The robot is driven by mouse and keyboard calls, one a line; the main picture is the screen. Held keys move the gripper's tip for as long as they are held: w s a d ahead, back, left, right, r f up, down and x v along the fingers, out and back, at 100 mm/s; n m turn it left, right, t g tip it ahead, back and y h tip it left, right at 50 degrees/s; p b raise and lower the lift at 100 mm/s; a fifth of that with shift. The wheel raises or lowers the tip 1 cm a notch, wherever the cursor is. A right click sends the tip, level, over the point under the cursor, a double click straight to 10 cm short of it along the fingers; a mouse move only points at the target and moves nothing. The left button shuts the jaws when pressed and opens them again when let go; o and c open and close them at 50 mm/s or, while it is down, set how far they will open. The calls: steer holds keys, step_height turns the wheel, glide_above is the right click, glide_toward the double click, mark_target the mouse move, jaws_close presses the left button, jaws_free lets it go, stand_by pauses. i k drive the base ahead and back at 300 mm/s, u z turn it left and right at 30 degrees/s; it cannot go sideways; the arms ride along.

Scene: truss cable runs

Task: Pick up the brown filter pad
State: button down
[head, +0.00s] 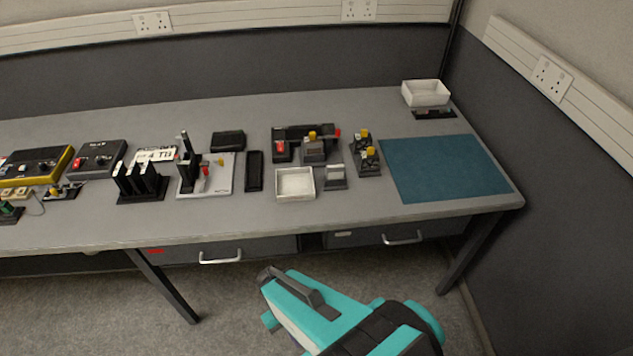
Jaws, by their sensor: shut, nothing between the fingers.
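I cannot make out a brown filter pad in the head view; nothing on the bench clearly reads as one. My gripper (267,276) shows at the bottom centre, at the dark end of my teal arm, in front of the bench and apart from everything on it. It is shut and empty. Its fingertips are small and hard to separate in this view.
The grey bench (340,222) holds an open white tray (296,184), a small stand with a pale piece (335,174), a black slotted rack (140,183) and a blue mat (446,168). Another white bin (425,92) stands at the back right. The mat is clear.

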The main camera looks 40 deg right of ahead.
mark_target(311, 148)
steer(key=u, duration=0.35)
steer(key=k, duration=0.2)
steer(key=z, duration=2.55)
steer(key=k, duration=1.35)
steer(key=u, duration=0.3)
steer(key=i, duration=0.5)
steer(key=u, duration=0.65)
steer(key=i, duration=0.7)
steer(key=u, duration=0.15)
